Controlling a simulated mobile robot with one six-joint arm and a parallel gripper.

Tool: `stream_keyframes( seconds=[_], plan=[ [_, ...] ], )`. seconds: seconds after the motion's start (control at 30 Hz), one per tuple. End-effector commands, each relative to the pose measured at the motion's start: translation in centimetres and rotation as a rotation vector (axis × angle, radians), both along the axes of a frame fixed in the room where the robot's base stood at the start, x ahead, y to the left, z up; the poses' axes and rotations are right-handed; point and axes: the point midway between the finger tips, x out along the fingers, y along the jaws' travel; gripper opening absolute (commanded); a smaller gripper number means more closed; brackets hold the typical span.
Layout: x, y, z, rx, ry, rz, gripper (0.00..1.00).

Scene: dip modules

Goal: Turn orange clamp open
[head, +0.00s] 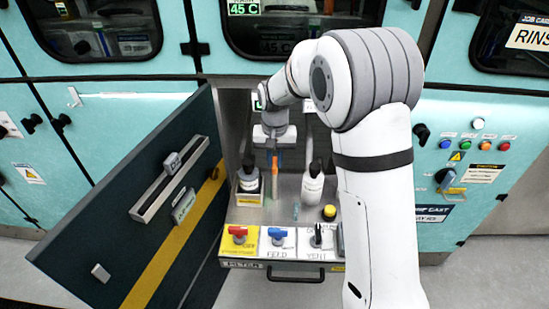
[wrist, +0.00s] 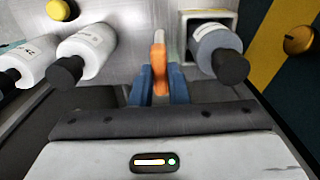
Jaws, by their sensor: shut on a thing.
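The orange clamp (wrist: 158,62) shows in the wrist view between the two blue fingers of my gripper (wrist: 157,84). The fingers are shut on it. A pale tube or post stands just behind the clamp. In the head view the orange clamp (head: 274,172) is a small orange piece below my gripper (head: 273,150), at the back of the metal drawer. My gripper points down there, and its fingers are too small to make out clearly.
An open dark door (head: 130,200) stands left.

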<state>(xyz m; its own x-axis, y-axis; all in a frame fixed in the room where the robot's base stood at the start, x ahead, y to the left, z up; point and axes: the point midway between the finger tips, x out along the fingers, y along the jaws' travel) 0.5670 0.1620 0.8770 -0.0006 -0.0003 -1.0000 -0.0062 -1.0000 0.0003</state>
Motion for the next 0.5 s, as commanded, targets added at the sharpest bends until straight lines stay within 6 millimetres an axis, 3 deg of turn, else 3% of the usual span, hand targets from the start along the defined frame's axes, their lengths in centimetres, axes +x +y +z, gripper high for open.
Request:
stream_keyframes(
  seconds=[0.5],
  plan=[
    [0.08, 0.04, 0.08, 0.001, -0.003, -0.044, 0.0]
  ],
)
